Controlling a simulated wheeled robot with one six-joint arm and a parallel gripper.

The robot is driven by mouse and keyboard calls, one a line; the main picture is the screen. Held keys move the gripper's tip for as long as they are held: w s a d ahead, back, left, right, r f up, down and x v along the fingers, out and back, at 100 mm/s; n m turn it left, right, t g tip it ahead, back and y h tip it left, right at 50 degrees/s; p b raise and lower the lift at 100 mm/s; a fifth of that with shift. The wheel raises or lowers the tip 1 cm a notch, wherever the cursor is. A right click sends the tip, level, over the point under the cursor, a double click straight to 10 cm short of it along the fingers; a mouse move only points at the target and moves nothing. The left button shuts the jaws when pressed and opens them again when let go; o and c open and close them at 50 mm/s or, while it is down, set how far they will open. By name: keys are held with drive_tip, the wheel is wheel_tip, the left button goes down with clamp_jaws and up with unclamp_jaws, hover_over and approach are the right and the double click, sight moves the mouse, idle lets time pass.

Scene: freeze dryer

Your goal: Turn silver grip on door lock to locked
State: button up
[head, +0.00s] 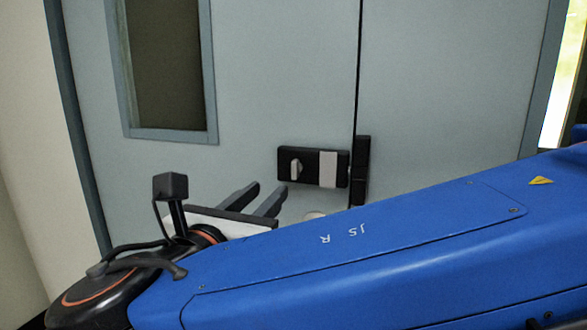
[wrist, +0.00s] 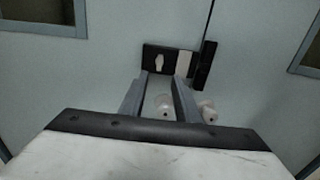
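The door lock (head: 307,179) is a black rectangular plate on a pale grey-blue door, beside the seam between two door leaves. Its silver grip (head: 296,170) is a small light knob on the left part of the plate and looks upright. In the wrist view the lock (wrist: 150,60) is ahead, with the grip (wrist: 157,61) at the upper middle. My gripper (head: 268,193) is in front of the door, left of and below the lock. Its two fingers (wrist: 162,82) are apart with nothing between them. The fingers appear clear of the grip.
A black strike block (head: 361,170) sits right of the lock, across the door seam. Whitish round parts (wrist: 165,106) show below the lock, partly hidden by my fingers. A framed window (head: 166,65) is in the left door leaf. My blue arm covers the lower right.

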sight(294, 167)
drive_tip(key=x, duration=1.4)
drive_tip(key=shift+w+d, duration=0.15)
drive_tip(key=shift+w, duration=0.2)
clamp_jaws()
